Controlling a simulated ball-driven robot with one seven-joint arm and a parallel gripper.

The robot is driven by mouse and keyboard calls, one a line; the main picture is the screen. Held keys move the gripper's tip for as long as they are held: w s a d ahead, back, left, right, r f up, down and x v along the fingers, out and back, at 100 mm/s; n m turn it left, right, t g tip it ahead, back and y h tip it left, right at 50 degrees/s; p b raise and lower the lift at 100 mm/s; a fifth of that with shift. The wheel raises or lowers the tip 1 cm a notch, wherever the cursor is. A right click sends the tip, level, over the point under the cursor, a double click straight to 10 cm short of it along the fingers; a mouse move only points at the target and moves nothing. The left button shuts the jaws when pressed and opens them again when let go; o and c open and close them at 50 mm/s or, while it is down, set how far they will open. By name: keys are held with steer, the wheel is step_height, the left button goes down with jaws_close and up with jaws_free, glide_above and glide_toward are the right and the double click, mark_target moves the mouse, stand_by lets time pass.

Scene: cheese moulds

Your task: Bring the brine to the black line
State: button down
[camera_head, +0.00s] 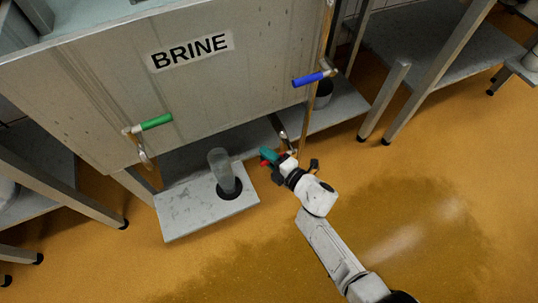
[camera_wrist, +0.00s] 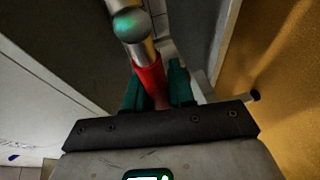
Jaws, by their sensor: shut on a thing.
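The brine tank (camera_head: 110,75), a grey metal box labelled BRINE, stands at the back left with its top edge at the upper frame border. I cannot make out a black line or the brine level. My gripper (camera_head: 270,156) has teal fingers and is under the tank's front edge, beside a metal pipe. In the wrist view, its fingers are shut around a red handle (camera_wrist: 150,82) below a metal pipe with a rounded end. A green-handled tap (camera_head: 155,121) is on the tank's left, and a blue-handled tap (camera_head: 308,79) is on its right.
A clear cylinder (camera_head: 220,165) stands, slightly tilted in view, at a black round spot on a low grey platform (camera_head: 185,215), left of my gripper. A dark pot (camera_head: 324,92) stands under the blue tap. Steel tables flank the tank. The orange floor (camera_head: 450,180) is open at the right.

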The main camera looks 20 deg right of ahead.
steer(key=c, duration=1.1)
jaws_free()
steer(key=shift+r, duration=0.1)
steer(key=shift+o, duration=0.2)
steer(key=p+v, duration=0.3)
steer(key=v, duration=0.8)
